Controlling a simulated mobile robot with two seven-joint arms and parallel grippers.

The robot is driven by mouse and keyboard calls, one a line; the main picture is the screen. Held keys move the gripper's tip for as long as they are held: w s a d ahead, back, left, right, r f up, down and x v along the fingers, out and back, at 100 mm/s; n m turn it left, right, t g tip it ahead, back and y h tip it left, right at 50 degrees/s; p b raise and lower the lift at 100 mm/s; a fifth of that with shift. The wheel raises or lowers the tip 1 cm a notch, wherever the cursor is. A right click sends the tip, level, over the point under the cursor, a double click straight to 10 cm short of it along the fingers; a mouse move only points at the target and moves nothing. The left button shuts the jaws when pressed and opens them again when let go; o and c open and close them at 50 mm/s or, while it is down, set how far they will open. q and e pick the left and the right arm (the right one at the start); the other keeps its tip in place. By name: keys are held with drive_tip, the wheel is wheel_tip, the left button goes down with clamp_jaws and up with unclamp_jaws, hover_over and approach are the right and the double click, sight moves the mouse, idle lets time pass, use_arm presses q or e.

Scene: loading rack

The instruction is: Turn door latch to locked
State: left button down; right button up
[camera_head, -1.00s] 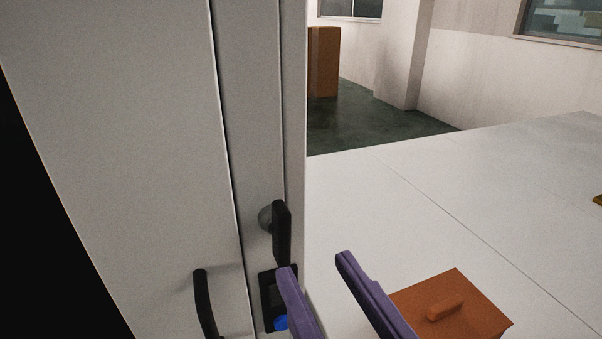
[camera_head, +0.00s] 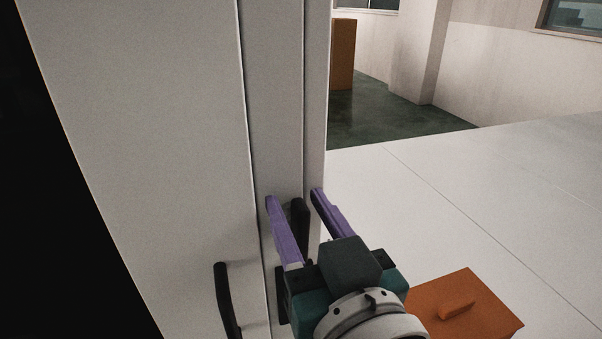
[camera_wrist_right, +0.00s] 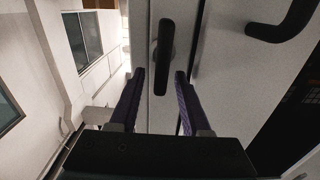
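The black door latch (camera_head: 300,218) is on the narrow white door frame, to the right of the door handle. My right gripper (camera_head: 293,194) is open, with one purple finger on each side of the latch in the head view. In the right wrist view the latch (camera_wrist_right: 163,58) lies lengthwise between and beyond the two open fingers (camera_wrist_right: 159,73); I cannot tell whether either finger touches it. The gripper body hides the lower part of the latch in the head view. My left gripper is not in view.
A black door handle (camera_head: 226,298) stands out from the white door (camera_head: 150,150) left of the latch; it also shows in the wrist view (camera_wrist_right: 285,22). A brown box with a handle (camera_head: 462,305) is at lower right.

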clamp_jaws()
